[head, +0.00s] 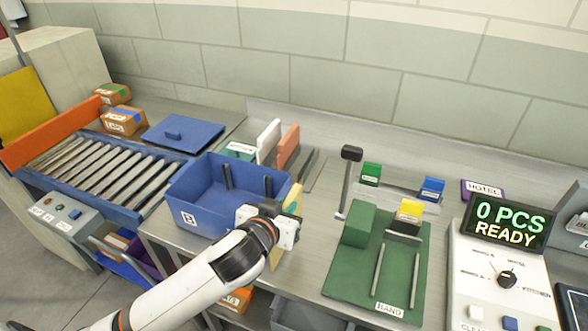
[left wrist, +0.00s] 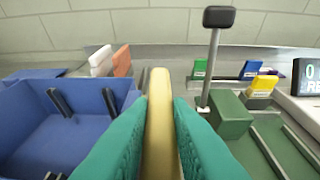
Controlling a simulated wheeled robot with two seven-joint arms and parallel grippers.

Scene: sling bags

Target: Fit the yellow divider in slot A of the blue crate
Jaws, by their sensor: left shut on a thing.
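The blue crate (head: 197,217) stands open on the table, with a "B" label on its front wall. Dark slot posts (head: 227,177) rise inside it, and no "A" label is readable. The crate fills the left of the left wrist view (left wrist: 40,130). My left gripper (head: 288,226) is at the crate's right side. Its teal fingers are shut on the yellow divider (left wrist: 158,105), which stands upright between them. In the head view the divider (head: 294,203) is partly hidden by my gripper and appears just right of the crate wall. My right gripper is not in view.
White and orange panels (head: 288,146) stand in a rack behind the crate. A blue lid (head: 183,134) lies behind left, near the roller conveyor (head: 95,175). A black-topped post (head: 351,154) and a green fixture board (head: 349,278) stand to the right.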

